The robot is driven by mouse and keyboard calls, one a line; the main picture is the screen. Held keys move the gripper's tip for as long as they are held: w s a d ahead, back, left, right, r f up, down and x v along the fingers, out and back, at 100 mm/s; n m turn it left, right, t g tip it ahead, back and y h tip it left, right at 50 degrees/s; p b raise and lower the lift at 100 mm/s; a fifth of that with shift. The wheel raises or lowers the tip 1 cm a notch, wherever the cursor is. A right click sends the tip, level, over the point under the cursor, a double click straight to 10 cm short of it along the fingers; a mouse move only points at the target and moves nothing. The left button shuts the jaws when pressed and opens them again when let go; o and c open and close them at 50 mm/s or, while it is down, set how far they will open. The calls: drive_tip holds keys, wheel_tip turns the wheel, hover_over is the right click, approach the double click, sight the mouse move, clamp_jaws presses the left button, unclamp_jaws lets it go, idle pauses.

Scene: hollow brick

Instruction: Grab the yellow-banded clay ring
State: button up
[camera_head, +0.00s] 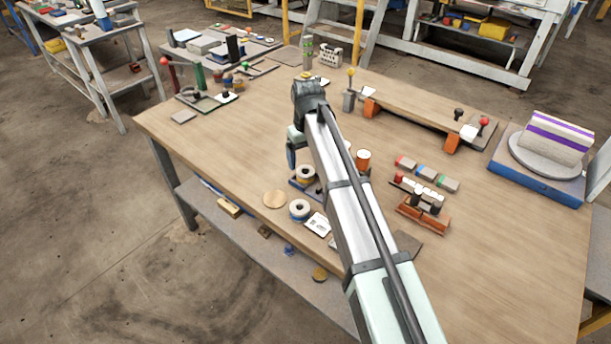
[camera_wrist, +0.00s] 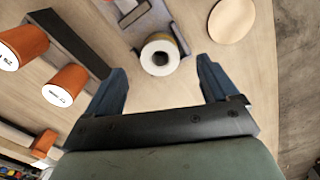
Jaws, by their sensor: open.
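The yellow-banded clay ring (camera_head: 305,173) is a white ring with a dark hole and a yellowish band, on a blue-grey base (camera_head: 298,186) on the wooden table. The gap in height cannot be told exactly. In the head view my gripper (camera_head: 291,158) shows only partly, near the ring; the arm hides the rest.
In the wrist view, orange cups (camera_wrist: 67,84) and a dark bar (camera_wrist: 70,42) lie left of the fingers.

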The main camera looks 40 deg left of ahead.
sight(305, 168)
drive_tip(key=shift+w+a+f, duration=0.1)
drive_tip(key=shift+a+f, duration=0.05)
drive_tip(key=shift+f, duration=1.3)
drive_tip(key=shift+w+a+f, duration=0.1)
drive_tip(key=shift+a+f, duration=0.05)
drive_tip(key=shift+f, duration=1.25)
drive_tip(key=c, duration=1.2)
drive_tip(key=shift+r, duration=0.15)
